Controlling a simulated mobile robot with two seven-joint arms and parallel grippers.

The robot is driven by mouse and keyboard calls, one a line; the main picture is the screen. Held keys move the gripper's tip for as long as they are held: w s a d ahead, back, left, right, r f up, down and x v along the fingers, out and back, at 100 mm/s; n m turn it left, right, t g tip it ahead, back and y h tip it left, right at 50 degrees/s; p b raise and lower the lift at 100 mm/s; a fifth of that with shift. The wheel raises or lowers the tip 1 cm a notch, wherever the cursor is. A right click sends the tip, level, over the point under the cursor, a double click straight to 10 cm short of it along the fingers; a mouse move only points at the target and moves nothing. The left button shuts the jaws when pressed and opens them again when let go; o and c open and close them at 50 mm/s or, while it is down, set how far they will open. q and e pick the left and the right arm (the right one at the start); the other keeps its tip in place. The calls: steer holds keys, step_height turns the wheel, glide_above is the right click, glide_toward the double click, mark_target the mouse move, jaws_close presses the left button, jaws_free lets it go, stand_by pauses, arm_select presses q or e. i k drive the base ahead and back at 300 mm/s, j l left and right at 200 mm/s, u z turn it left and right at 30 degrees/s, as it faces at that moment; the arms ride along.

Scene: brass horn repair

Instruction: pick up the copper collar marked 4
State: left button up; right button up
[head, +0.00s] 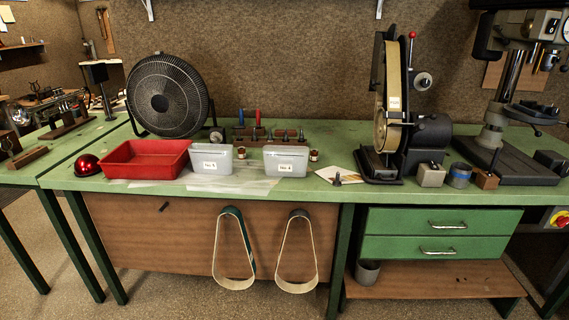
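Two small copper-coloured collars stand on the green bench. One collar (241,153) is between the two pale bins, set slightly back. The other collar (313,155) is just right of the right bin. Any number on either collar is too small to read. The right bin (285,161) has a label that seems to read "No. 4". The left bin (211,159) has a similar label, whose number I cannot read surely. Neither of my grippers is in view.
A red tray (145,160) and a shiny red dome (86,165) are at the left front. A black fan (168,96) and a tool rack (268,138) stand behind the bins. A belt grinder (430,133) stands to the right. Two belts hang below the front edge.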

mark_target(314, 152)
steer(key=i+j+z, duration=0.2)
steer(key=i+j, duration=0.75)
